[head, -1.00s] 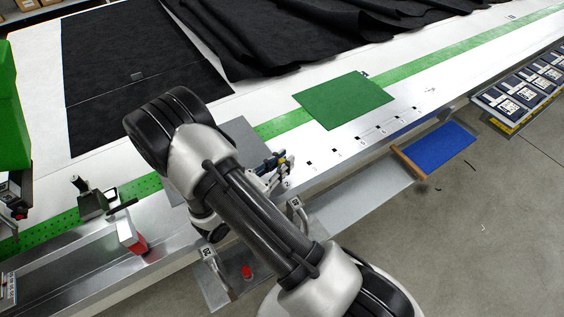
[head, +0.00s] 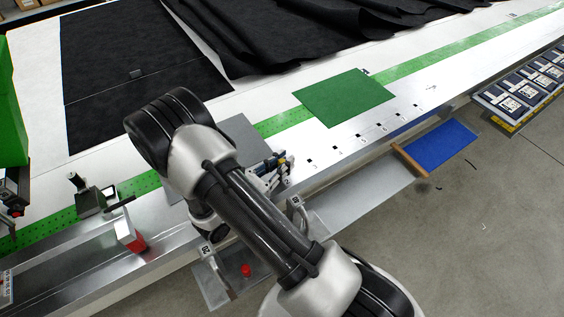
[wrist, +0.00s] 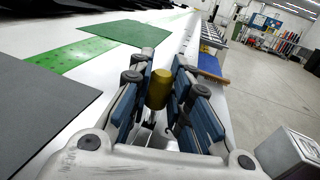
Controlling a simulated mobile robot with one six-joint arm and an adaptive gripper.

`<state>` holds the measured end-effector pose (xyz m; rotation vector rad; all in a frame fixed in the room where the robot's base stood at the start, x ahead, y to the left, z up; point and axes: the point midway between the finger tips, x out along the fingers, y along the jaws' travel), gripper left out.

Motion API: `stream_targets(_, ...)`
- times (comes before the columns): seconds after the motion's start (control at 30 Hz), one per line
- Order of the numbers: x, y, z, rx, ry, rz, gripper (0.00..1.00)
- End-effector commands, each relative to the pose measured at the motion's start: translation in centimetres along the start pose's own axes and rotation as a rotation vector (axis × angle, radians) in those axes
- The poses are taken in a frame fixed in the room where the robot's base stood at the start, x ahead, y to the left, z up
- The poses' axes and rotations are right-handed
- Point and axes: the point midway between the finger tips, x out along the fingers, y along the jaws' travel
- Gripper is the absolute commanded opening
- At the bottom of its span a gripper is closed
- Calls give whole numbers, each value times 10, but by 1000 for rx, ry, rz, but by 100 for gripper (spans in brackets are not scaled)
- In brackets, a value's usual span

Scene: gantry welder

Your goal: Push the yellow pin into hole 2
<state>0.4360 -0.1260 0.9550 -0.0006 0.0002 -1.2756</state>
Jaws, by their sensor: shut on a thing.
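The yellow pin (wrist: 159,88) is between my gripper's blue-padded fingers in the wrist view, with its rounded end showing. My gripper (head: 275,165) is shut on it over the near edge of the white table. A printed "2" (head: 287,181) is on the table edge just below the gripper. Hole 2 itself is hidden by the gripper, so I cannot tell whether the pin's lower end is in it.
Several dark square holes run along the white table (head: 322,160) to the right of my gripper. A green sheet (head: 344,98) lies beyond them, and a grey plate (wrist: 45,115) lies left of the gripper. A blue mat (head: 440,146) is off the near edge.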

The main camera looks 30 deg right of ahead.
Motion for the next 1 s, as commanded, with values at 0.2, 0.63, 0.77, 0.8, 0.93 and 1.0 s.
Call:
stream_targets(0.2, 0, 0, -6, 0, 0, 0, 0)
stream_targets(0.63, 0, -1, -20, -2, 5, 0, 0)
stream_targets(0.77, 0, -1, -25, -4, 6, 0, 0)
stream_targets(0.8, 0, -1, -26, -3, 6, 0, 0)
stream_targets(0.93, 0, -1, -30, -2, 6, 0, 0)
stream_targets(1.0, 0, -1, -32, -2, 6, 0, 0)
